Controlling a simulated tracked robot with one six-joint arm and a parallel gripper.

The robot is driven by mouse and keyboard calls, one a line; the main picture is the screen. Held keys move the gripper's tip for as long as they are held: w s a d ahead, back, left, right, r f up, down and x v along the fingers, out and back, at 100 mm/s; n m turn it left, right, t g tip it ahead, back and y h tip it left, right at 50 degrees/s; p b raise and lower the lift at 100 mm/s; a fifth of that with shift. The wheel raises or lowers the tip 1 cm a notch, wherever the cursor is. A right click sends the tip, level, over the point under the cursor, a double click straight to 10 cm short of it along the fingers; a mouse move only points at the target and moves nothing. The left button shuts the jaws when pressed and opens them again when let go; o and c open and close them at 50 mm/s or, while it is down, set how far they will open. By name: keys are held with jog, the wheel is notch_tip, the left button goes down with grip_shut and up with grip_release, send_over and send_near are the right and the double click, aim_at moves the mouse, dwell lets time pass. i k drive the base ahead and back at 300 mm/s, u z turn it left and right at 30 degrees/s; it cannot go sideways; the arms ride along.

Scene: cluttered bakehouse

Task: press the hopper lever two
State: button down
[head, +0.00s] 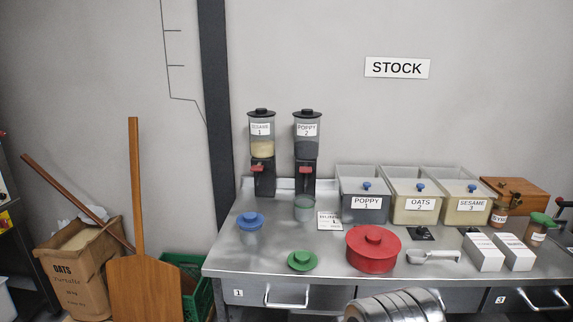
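The hopper labelled POPPY 2 (307,147) stands upright at the back left of the steel counter, a clear container with dark seeds and a black lid. Its red lever (306,169) shows on the front of the black lower body. My gripper is not in view.
On the steel counter (225,262) are a blue-lidded jar (250,228), a green lid (302,260), a red lidded pot (373,250), a scoop (433,256) and several labelled bins (362,207). A wooden peel (143,285) leans at left. Some counter left of the pot is clear.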

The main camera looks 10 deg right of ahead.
aim_at(306, 170)
jog(key=u, duration=0.1)
jog(key=i, duration=1.4)
jog(key=z, duration=0.65)
